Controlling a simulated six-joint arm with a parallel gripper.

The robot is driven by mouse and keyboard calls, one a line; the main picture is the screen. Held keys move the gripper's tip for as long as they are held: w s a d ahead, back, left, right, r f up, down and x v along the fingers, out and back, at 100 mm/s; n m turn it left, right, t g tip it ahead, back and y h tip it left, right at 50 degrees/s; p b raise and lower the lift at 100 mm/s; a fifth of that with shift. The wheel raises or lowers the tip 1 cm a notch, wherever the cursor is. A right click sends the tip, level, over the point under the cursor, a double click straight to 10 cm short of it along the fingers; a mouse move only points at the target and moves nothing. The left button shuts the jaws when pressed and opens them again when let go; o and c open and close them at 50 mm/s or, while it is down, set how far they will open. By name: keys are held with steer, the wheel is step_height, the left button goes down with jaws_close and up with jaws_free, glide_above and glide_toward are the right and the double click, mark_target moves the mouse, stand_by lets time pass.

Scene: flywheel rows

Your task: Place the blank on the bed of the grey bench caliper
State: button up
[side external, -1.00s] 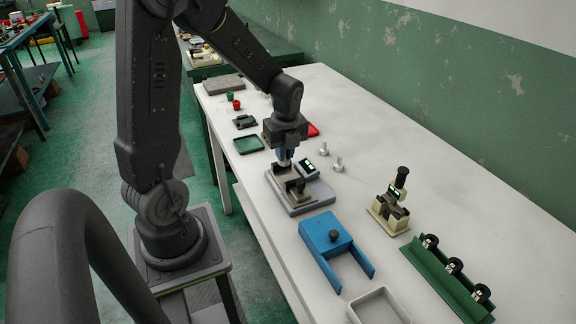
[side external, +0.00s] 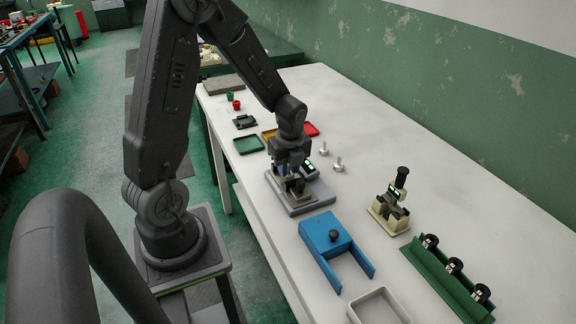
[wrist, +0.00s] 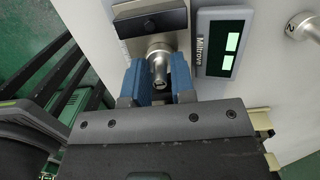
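The blank (wrist: 159,68) is a silver flanged piece with a round stem. My gripper (wrist: 159,85) has blue fingers on both sides of the stem and appears shut on it. In the side view, my gripper (side external: 290,172) is low over the caliper and hides much of its bed. I cannot tell whether the blank touches the bed.
Two silver pieces (side external: 338,164) stand behind the caliper; one shows a 2 in the wrist view (wrist: 304,26). A blue fixture (side external: 325,238) stands in front. A cream gauge (side external: 390,209) and a green rack (side external: 441,275) stand to the right. Green, yellow and red trays (side external: 248,145) lie to the left.

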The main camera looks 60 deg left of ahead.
mark_target(290, 176)
steer(key=shift+o, duration=1.2)
steer(key=shift+r, duration=0.1)
step_height(290, 176, up, 11)
steer(key=d, duration=0.1)
steer(key=s+d+r+n+t, duration=0.2)
steer(key=s+d+r+n, duration=0.2)
steer(key=d+n, duration=0.4)
steer(key=s+d+r+n+t+h, duration=0.1)
steer(key=s+d+r+n+t, duration=0.2)
steer(key=s+d+r+n, duration=0.2)
steer(key=s+d+n, duration=0.1)
steer(key=d+n, duration=0.2)
steer(key=n, duration=0.2)
steer(key=shift+s+t, duration=0.3)
steer(key=shift+s, duration=0.05)
